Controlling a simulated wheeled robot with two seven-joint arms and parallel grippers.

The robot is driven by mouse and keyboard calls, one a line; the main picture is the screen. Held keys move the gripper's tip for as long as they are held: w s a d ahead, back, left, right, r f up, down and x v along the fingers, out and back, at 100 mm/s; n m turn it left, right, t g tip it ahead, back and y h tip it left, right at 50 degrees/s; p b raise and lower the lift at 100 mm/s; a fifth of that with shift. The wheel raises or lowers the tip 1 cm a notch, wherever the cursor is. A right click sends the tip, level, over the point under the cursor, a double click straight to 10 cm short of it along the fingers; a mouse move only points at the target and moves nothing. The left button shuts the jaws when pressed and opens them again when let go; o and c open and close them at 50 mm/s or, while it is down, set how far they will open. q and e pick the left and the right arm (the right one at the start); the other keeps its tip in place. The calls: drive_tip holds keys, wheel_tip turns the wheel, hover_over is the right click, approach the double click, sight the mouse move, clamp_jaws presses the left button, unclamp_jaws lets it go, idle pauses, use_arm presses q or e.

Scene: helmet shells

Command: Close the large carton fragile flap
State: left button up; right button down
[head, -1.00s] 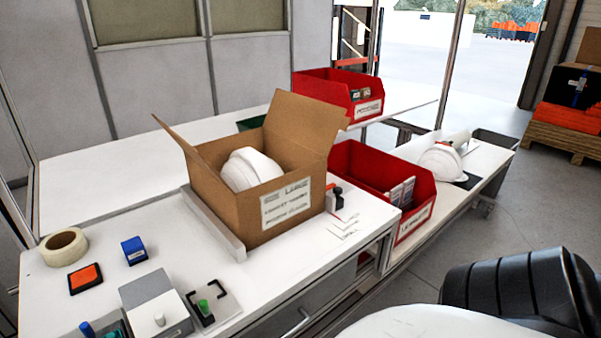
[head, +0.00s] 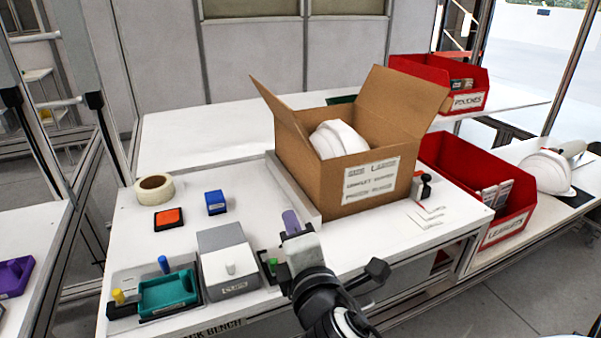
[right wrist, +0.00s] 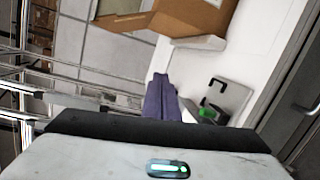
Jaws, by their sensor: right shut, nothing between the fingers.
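The large cardboard carton (head: 330,195) stands open on the packing bench, with a white helmet shell (head: 338,139) inside. Its left flap (head: 279,108) stands up and leans outward, and its right flap (head: 412,98) slants up and out to the right. I cannot read a fragile mark on either flap. My right gripper (head: 291,222) is shut and empty, in front of the carton's lower left corner and apart from it. In the right wrist view, its purple fingers (right wrist: 160,100) are together, with part of the carton (right wrist: 190,20) beyond them. My left gripper is not in view.
A grey strip (head: 293,188) lies along the carton's left side. Tape (head: 154,188), an orange pad (head: 169,218), a blue block (head: 215,202), a grey box (head: 228,262) and a teal tray (head: 167,292) occupy the bench's left part. A red bin (head: 478,172) stands to the right.

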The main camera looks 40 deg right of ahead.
wheel_tip(320, 180, up, 8)
drive_tip(key=n+t+h, duration=0.2)
drive_tip(key=n, duration=0.1)
use_arm(q)
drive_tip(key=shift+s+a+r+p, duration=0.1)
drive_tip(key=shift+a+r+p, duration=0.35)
drive_tip(key=shift+p, duration=0.55)
use_arm(e)
drive_tip(key=w+d+r, duration=0.2)
drive_tip(key=w+d, duration=0.6)
drive_tip(key=shift+w+r, duration=0.15)
drive_tip(key=shift+r, duration=0.15)
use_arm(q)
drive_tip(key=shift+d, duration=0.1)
use_arm(e)
drive_tip(key=shift+w, duration=0.1)
